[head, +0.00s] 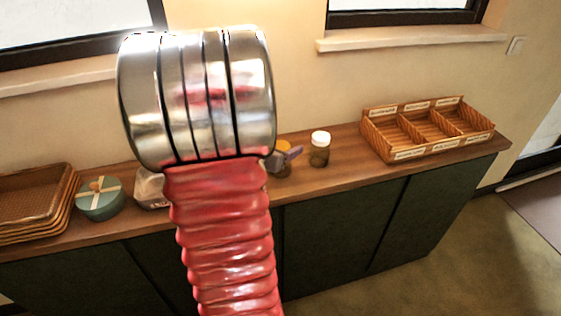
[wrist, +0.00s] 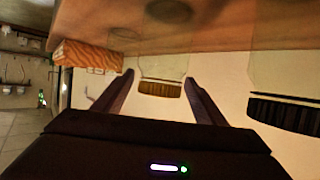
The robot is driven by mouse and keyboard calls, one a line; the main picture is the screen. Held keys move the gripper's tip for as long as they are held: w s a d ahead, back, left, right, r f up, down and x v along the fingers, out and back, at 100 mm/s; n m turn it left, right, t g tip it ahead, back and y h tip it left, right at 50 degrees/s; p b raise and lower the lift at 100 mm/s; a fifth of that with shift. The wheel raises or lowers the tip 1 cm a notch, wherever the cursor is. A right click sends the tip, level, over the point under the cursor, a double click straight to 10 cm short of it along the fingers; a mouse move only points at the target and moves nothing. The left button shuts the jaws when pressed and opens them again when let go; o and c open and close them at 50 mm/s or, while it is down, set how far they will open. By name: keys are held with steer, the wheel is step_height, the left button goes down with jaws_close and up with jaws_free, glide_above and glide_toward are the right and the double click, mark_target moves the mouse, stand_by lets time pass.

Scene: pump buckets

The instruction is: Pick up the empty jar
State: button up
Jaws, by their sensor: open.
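In the wrist view, which shows the counter at the top and the jars upside down, a clear glass jar (wrist: 163,66) with a ribbed gold lid (wrist: 160,89) sits between the two dark fingers of my gripper (wrist: 159,79). It looks see-through and empty. The fingers are apart, one on each side of it, with a visible gap; I cannot tell how deep between them it is. In the head view, my purplish gripper (head: 290,154) is beside an orange-lidded jar (head: 284,170) on the counter, partly covering it. My red arm hides part of the counter.
A white-lidded jar (head: 320,152) with dark contents stands just right. A divided wicker tray (head: 410,154) is at the counter's right end. Left are a teal round box (head: 100,200), stacked baskets (head: 35,200) and a partly hidden glassy object (head: 150,188). A dark-lidded jar (wrist: 285,112) is close in the wrist view.

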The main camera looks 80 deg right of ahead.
steer(key=shift+x, duration=1.2)
steer(key=shift+c, duration=0.2)
steer(key=c, duration=1.2)
